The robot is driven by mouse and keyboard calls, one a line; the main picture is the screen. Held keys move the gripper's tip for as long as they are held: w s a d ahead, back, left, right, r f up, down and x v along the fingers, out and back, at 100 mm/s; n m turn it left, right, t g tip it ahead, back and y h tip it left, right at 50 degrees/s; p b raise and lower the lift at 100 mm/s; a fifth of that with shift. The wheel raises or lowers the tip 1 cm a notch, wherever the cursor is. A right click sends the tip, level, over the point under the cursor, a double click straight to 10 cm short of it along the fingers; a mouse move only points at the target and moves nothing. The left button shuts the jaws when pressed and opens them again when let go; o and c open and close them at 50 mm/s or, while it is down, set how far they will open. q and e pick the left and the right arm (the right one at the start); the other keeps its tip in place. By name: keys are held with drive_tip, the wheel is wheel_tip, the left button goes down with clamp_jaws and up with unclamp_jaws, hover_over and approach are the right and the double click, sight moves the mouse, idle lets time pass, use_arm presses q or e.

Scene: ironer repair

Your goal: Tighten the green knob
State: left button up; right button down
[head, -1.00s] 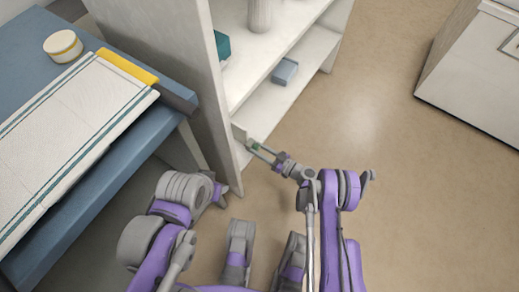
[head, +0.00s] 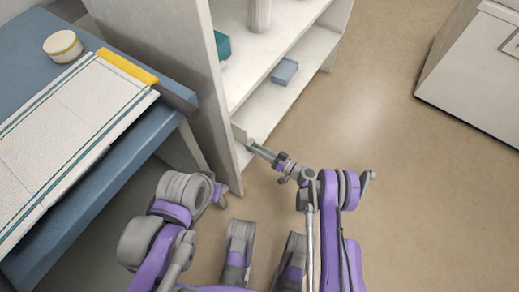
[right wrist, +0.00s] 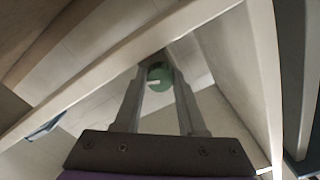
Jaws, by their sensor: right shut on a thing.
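The green knob (right wrist: 160,77) is at the shelf unit's lower front edge. In the right wrist view it is a round green face with a pale mark, between my two fingertips. My right gripper (right wrist: 158,80) is shut on the knob, one finger on each side. In the head view, my right gripper (head: 256,149) reaches left to the shelf edge and hides most of the knob. My left arm is folded at the lower left of the head view. Its end (head: 218,193) is small and partly hidden, so its jaws cannot be made out.
The white shelf unit (head: 288,98) holds a blue-grey box (head: 285,71), a teal box (head: 222,45) and a ribbed vase (head: 259,14). A blue table (head: 60,225) with an ironing surface stands at left. The floor at right is clear, up to a white cabinet (head: 470,75).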

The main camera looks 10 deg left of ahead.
drive_tip(key=shift+c, duration=2.4)
unclamp_jaws()
